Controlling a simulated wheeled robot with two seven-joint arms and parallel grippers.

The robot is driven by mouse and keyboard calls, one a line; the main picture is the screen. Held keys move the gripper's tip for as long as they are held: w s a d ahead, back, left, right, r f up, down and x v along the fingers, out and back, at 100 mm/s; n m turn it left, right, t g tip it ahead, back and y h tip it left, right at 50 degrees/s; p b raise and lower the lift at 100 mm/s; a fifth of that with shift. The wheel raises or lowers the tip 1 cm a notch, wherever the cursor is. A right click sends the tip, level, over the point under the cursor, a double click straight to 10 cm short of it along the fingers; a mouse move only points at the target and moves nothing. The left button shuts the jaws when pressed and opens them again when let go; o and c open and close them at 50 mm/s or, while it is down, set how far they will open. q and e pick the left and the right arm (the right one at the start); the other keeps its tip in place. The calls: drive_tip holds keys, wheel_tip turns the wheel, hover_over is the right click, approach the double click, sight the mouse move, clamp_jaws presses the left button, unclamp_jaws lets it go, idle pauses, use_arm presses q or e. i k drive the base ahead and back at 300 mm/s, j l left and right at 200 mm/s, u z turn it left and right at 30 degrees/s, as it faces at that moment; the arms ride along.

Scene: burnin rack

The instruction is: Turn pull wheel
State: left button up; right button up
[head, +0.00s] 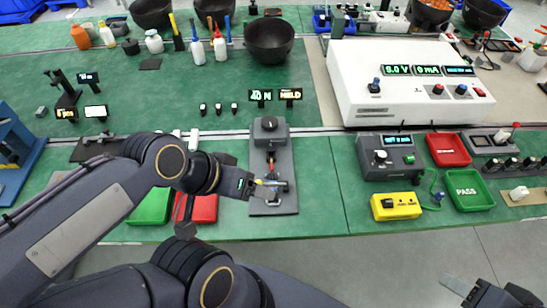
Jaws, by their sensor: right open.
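A grey pull fixture (283,160) stands at the front edge of the green bench. A dark round knob (269,124), which looks like the pull wheel, sits at its back end. A small yellow and blue piece (270,183) lies across the fixture's front part. My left gripper (262,185) reaches in from the left, with its tip at this piece and in front of the wheel, apart from it. Its jaws are too small and covered to read. My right gripper (470,290) is open at the bottom right, over the floor, partly cut off and far from the fixture.
Displays behind the fixture read "40 N" (260,95) and "HELD" (290,94). Green (150,208) and red (204,210) trays lie left of the fixture, partly behind my arm. A grey meter box (388,157), yellow box (396,206) and PASS tray (468,190) stand right.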

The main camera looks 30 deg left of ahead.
sight(269, 123)
drive_tip(key=j+u, duration=0.25)
drive_tip(key=u, duration=0.15)
drive_tip(key=j+u, duration=0.5)
drive_tip(key=u, duration=0.25)
drive_tip(key=j+u, duration=0.35)
drive_tip(key=k+l, duration=0.05)
drive_tip(key=l, duration=0.05)
